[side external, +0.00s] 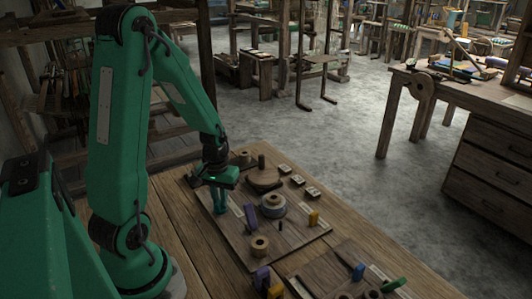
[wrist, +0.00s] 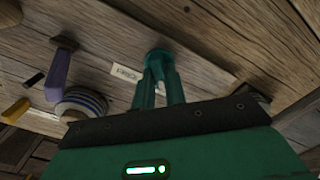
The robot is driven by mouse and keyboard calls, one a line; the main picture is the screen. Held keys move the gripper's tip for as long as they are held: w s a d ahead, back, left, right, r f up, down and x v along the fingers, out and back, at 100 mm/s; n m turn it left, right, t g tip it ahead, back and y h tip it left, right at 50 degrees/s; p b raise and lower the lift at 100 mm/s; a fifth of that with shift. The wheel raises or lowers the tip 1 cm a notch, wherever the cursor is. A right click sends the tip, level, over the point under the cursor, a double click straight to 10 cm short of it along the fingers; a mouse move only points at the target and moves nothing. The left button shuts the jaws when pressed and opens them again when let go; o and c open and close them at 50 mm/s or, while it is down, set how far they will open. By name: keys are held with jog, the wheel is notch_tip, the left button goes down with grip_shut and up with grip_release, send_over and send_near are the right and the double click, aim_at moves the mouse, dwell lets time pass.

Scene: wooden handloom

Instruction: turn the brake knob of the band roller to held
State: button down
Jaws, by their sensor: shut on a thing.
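My gripper (wrist: 158,92) has its teal fingers closed together on a rounded teal knob (wrist: 156,56), which I take to be the brake knob. In the side view my gripper (side external: 219,203) reaches down to the left part of the wooden board, and the fingers hide most of the knob. A pale label (wrist: 125,73) lies just left of the fingers in the wrist view; its lettering is too blurred to read surely. A striped roller (wrist: 82,104), also in the side view (side external: 273,207), may be the band roller. I cannot tell the knob's setting.
A purple upright piece (side external: 250,216) stands between my gripper and the striped roller. A wooden disc with a peg (side external: 263,179), a yellow block (side external: 314,218) and a wooden ring (side external: 260,245) are on the same board. A second board (side external: 330,272) lies at the front right.

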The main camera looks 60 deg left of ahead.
jog(key=c, duration=1.4)
grip_release()
jog(key=shift+c, duration=0.2)
jog(key=shift+r, duration=0.1)
jog(key=shift+r, duration=3.8)
jog(key=s+d+r+m+t, duration=0.2)
jog(key=d+r+m, duration=0.2)
jog(key=d+r, duration=0.3)
jog(key=s+d+r+m+t, duration=0.1)
jog(key=d+r+m+t, duration=0.2)
jog(key=d+r, duration=0.4)
jog(key=shift+s+d+r+m+t, duration=0.15)
jog(key=shift+s+d+m+t, duration=0.2)
jog(key=shift+d+m, duration=0.4)
